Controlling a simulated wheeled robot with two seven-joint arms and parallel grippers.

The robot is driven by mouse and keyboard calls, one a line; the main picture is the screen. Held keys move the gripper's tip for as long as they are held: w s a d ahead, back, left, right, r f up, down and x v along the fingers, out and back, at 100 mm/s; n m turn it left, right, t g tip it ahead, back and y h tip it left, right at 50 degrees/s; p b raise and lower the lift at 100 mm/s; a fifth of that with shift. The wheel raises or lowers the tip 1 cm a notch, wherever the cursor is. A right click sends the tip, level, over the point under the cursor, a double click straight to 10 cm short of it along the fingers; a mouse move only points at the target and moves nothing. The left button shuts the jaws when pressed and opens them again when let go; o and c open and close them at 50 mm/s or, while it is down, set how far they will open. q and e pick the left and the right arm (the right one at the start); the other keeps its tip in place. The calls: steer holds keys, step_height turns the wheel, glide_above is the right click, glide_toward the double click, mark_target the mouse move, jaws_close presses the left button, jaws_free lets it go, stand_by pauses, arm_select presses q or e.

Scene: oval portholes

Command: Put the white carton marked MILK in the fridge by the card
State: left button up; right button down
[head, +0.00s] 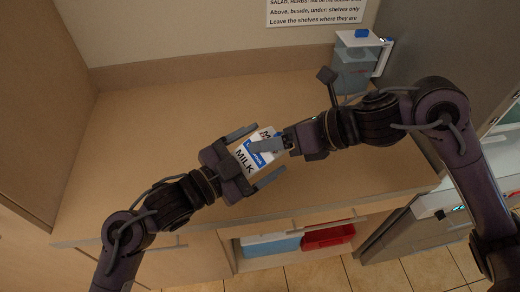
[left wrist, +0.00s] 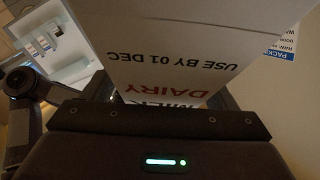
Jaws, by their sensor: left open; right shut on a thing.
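The white milk carton (head: 242,158), marked MILK with a blue label, is held above the counter, tilted. My right gripper (head: 270,146) is shut on it from the right. My left gripper (head: 267,152) is open, with its fingers on either side of the carton; I cannot tell whether they touch it. In the left wrist view the carton (left wrist: 190,50) fills the middle, its words DAIRY and USE BY 01 DEC upside down. The card (head: 315,12) is on the back wall, partly cut off; its readable lines mention salad, herbs and shelves.
A tall grey panel (head: 430,45) rises at the right. Below the counter (head: 150,130) are a blue bin (head: 270,244) and a red bin (head: 328,236). The counter's left part is clear.

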arm_select(q)
steer(key=shift+w+d, duration=0.1)
steer(key=shift+d, duration=0.05)
steer(key=c, duration=1.5)
arm_select(e)
steer(key=shift+r, duration=0.1)
arm_select(q)
steer(key=shift+o, duration=0.2)
steer(key=shift+r, duration=0.1)
arm_select(e)
steer(key=shift+c, duration=2.2)
jaws_free()
